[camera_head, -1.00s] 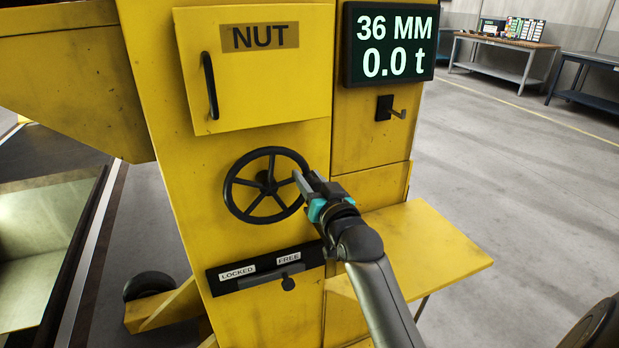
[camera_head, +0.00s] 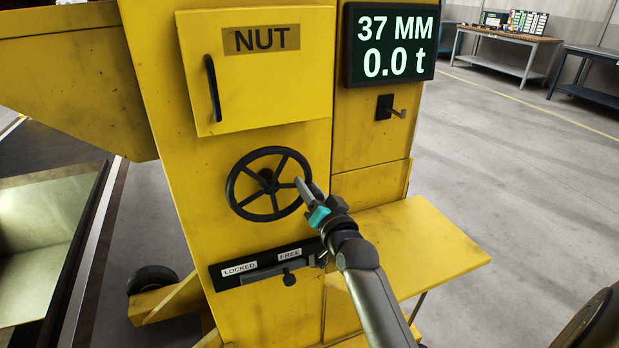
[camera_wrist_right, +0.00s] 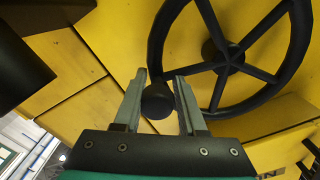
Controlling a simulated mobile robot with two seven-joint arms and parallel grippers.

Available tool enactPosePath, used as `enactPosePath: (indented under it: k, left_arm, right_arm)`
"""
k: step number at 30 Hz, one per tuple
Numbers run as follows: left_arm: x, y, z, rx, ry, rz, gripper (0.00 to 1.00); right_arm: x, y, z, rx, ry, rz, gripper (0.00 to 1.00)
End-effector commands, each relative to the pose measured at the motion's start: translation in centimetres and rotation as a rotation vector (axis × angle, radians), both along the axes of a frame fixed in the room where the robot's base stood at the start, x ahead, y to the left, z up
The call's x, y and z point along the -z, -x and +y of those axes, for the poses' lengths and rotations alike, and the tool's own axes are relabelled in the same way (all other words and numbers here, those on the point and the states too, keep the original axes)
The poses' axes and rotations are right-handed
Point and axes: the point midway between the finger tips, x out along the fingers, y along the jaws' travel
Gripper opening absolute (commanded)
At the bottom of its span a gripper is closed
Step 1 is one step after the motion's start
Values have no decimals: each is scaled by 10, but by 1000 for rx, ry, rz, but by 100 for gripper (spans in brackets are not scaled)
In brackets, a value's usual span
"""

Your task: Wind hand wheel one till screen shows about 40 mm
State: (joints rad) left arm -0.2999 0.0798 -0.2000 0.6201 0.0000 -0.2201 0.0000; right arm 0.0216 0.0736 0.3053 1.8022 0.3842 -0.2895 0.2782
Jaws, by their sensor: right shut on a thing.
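The black hand wheel (camera_head: 268,184) is mounted on the front of the yellow jack stand (camera_head: 180,110); it also shows in the right wrist view (camera_wrist_right: 226,56). My right gripper (camera_head: 306,190) is at the wheel's right side, its jaws shut on the dark round knob (camera_wrist_right: 157,100) at the rim, which shows between the fingers in the right wrist view. The screen (camera_head: 389,45) at the upper right of the stand reads 37 MM and 0.0 t. My left gripper is not in view.
A lever slot (camera_head: 265,267) marked LOCKED and FREE lies just below the wheel. A NUT door (camera_head: 250,75) with a black handle is above it.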

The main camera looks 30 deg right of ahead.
Motion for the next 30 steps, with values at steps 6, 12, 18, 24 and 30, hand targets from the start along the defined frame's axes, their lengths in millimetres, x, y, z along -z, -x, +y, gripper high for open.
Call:
enactPosePath:
  k: [6,12,18,24,30]
  left_arm:
    - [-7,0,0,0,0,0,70]
    - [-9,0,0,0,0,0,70]
    - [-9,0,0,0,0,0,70]
    - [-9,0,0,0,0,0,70]
    - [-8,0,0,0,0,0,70]
  right_arm:
    - [14,0,0,11,-204,-50,0]
    - [29,-2,7,11,-392,-88,0]
    - [43,-4,17,11,-578,-125,0]
    - [54,-6,28,13,-745,-158,0]
    - [61,-7,38,13,-878,-184,0]
